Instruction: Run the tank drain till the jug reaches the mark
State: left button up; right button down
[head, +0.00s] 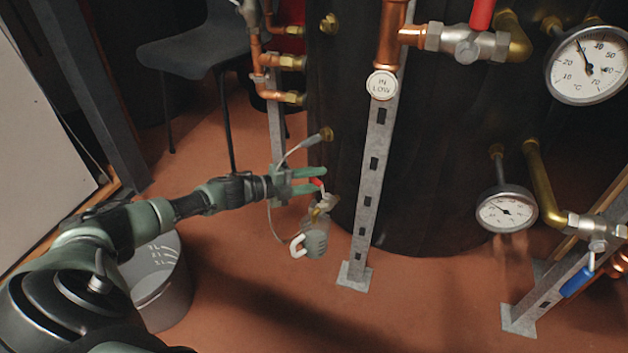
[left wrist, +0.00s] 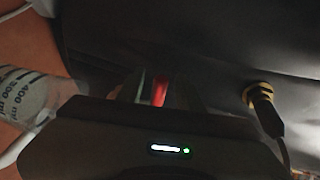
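The black tank (head: 345,150) has a drain valve low on its side with a red lever (head: 318,184). The lever also shows in the left wrist view (left wrist: 159,91). My left gripper (head: 318,180) is at the valve, its fingers apart with the red lever between their tips. The small jug (head: 315,243), with a white handle, is just below the valve, clear of the floor. In the left wrist view the jug (left wrist: 30,95) shows 400 and 200 ml marks. Its water level cannot be made out. My right gripper is out of view.
A grey bucket (head: 160,285) with litre marks stands on the floor beside my left arm. A slotted metal post (head: 375,165) stands just right of the valve. Gauges (head: 507,209) and a blue-handled valve (head: 577,282) are at the right. A dark chair (head: 195,50) is behind.

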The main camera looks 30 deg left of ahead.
aim_at(311, 180)
pick_arm(q)
jog(key=p+v, duration=0.4)
jog(key=v, duration=0.3)
jog(key=shift+s+a, duration=0.25)
jog(key=shift+s, duration=0.1)
dwell(0.8)
